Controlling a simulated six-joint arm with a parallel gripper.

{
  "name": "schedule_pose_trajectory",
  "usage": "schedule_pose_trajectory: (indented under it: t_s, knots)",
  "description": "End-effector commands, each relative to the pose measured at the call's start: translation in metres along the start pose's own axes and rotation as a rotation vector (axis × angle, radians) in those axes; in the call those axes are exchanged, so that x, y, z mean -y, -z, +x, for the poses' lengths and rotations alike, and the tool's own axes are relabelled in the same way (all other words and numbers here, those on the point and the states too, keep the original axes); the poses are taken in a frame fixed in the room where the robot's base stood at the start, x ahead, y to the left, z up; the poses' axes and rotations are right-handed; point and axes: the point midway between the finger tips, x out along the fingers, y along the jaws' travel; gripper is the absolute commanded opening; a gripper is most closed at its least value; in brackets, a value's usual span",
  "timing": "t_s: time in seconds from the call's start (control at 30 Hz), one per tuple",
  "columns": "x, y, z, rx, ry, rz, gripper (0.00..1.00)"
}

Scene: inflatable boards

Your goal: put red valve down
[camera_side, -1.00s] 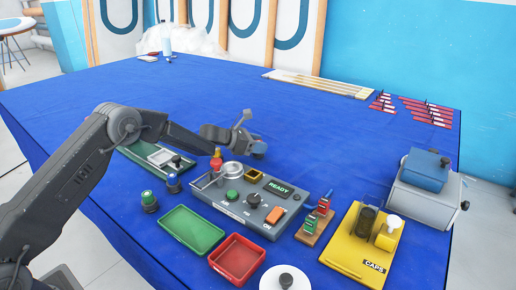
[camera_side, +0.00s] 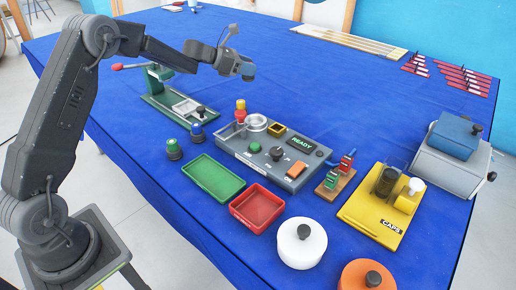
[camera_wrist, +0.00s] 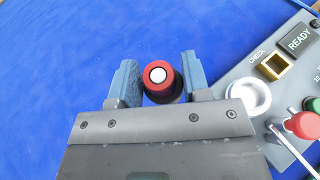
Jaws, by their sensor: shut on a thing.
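The red valve (camera_wrist: 159,79), with a white centre and dark lower part, sits between the two blue fingers of my gripper (camera_wrist: 158,82) in the wrist view. My gripper is shut on it. In the side view my gripper (camera_side: 248,71) is above the blue table, behind the grey panel (camera_side: 235,140); the valve cannot be made out there. A red tray (camera_side: 256,207) and a green tray (camera_side: 212,177) stand in front of the panel, both empty. A green valve (camera_side: 173,148) and a blue valve (camera_side: 196,133) stand left of the panel.
The panel's screen (camera_side: 301,142) reads READY. A green press (camera_side: 160,85) is at the left, a yellow caps board (camera_side: 376,215) at the right.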

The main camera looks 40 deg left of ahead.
Motion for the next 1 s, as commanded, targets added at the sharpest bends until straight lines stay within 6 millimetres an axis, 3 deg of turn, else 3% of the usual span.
schedule_pose_trajectory:
  t_s: [0.33, 0.53, 0.77, 1.0]
  knots:
    - [0.001, -0.054, -0.022, 0.003, 0.003, 0.007, 0.15]
    - [0.042, -0.048, -0.024, 0.001, 0.137, 0.057, 0.15]
    - [0.113, -0.039, -0.039, 0.001, 0.372, 0.154, 0.15]
    - [0.22, -0.02, -0.083, 0.001, 0.731, 0.304, 0.15]
